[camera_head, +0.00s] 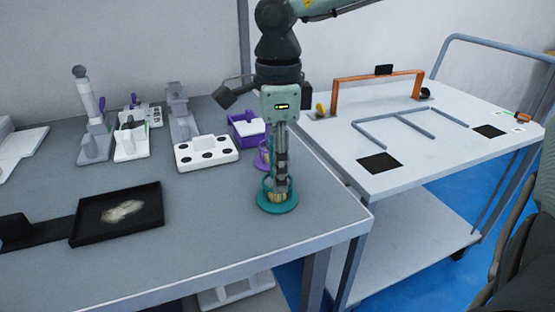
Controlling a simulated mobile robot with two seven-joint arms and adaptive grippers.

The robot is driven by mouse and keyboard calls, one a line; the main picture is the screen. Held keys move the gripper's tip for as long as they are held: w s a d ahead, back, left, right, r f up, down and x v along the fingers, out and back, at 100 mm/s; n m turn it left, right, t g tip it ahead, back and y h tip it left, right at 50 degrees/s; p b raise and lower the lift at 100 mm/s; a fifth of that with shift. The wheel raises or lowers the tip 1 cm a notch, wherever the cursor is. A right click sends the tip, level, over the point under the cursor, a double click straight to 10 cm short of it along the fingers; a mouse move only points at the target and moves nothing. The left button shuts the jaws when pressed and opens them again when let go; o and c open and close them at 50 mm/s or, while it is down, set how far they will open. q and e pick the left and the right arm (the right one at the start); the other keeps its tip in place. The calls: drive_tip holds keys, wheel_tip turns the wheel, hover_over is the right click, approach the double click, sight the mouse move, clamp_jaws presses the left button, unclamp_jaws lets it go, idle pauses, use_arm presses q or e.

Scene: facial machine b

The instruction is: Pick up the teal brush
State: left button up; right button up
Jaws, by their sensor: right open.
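The teal brush (277,206) stands near the front right corner of the grey table, with a round teal base and pale bristles partly hidden behind my fingers. My right gripper (281,186) comes down from above and points straight at it. Its fingertips are at the brush's upper part, in front of or around it; I cannot tell whether they touch. It is open. My left gripper is not in view.
A purple brush (262,158) stands just behind, beside a purple box (246,130). A white block with dark holes (206,153) is to the left. A black tray (118,214) lies front left. A white cart (440,150) stands right, across a gap.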

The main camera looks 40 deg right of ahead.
clamp_jaws()
idle(0.3)
drive_tip(key=shift+w+r, duration=0.1)
drive_tip(key=shift+r, duration=0.4)
drive_tip(key=r, duration=0.3)
drive_tip(key=shift+a+r, duration=0.3)
drive_tip(key=shift+a, duration=0.05)
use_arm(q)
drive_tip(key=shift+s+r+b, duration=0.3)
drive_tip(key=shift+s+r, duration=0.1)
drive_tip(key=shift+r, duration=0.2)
use_arm(e)
drive_tip(key=a+r, duration=0.6)
drive_tip(key=a, duration=0.5)
drive_tip(key=shift+s+r, duration=0.2)
drive_tip(key=shift+s, duration=0.1)
